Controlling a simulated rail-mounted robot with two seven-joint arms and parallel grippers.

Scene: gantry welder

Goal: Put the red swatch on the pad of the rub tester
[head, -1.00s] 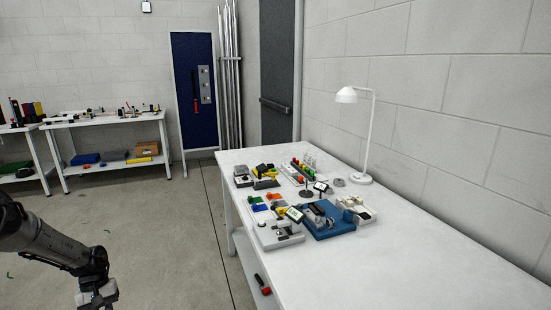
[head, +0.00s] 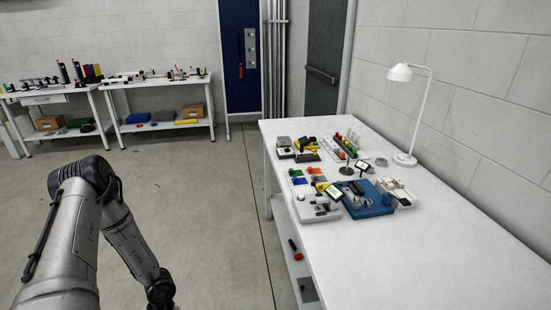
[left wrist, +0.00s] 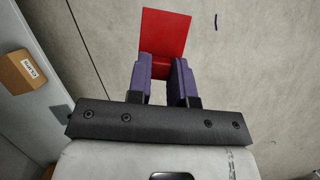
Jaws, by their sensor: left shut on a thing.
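The red swatch (left wrist: 166,34) is a flat red square in the left wrist view. It stands out beyond the two purple fingers of my left gripper (left wrist: 163,68), which is shut on its near edge. In the head view my left gripper is below the bottom edge of the frame. On the right-hand table are a white-based device with a small display (head: 315,207) and a blue-based device (head: 368,201). I cannot tell for sure which is the rub tester, and the pad is too small to make out. My right gripper is not in view.
The white table (head: 420,255) has a clear near half. Green, orange and blue swatches (head: 303,178) lie behind the white device. A white lamp (head: 415,110) stands at the wall. Open floor (head: 215,215) lies left of the table. Shelved benches (head: 150,84) stand at the back left.

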